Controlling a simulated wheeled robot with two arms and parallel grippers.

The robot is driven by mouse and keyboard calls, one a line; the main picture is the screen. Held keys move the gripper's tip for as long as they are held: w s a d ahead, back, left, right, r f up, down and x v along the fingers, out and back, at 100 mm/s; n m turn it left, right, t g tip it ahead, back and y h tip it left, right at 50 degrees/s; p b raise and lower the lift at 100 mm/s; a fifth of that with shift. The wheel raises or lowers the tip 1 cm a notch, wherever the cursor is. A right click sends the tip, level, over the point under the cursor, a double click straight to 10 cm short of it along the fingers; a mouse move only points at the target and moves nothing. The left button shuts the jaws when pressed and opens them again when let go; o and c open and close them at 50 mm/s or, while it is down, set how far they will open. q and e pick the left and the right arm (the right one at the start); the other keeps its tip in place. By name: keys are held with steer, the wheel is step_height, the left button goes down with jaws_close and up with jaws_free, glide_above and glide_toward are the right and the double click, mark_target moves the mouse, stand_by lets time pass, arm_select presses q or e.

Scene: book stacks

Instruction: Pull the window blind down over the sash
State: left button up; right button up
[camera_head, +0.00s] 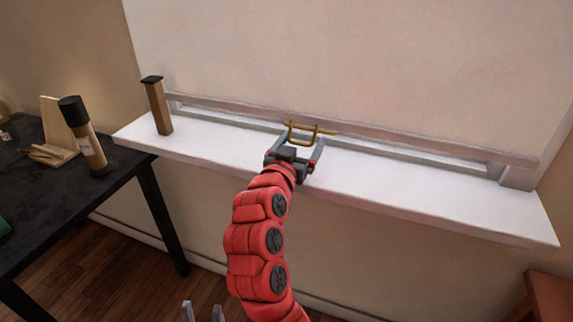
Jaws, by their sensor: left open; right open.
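The cream blind (350,60) hangs over most of the window, with a pale bottom rail (420,144) a little above the sill. A thin strip of the sash frame (220,115) shows below the rail. A brass pull handle (303,141) is at the middle of the rail. My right gripper (304,137), on the red arm, is open, with its fingers on either side of the handle; whether they touch it I cannot tell. My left gripper (203,311) is open and empty at the bottom edge, far from the blind; only its fingertips show.
The white sill (430,198) runs below the window. A brown post-like block with a dark top (159,108) stands on its left end. A dark table (60,195) at left holds a black-capped bottle (91,145) and a wooden stand (58,130). A reddish wooden piece (550,295) is at lower right.

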steer(key=p+v, duration=0.1)
steer(key=v, duration=1.4)
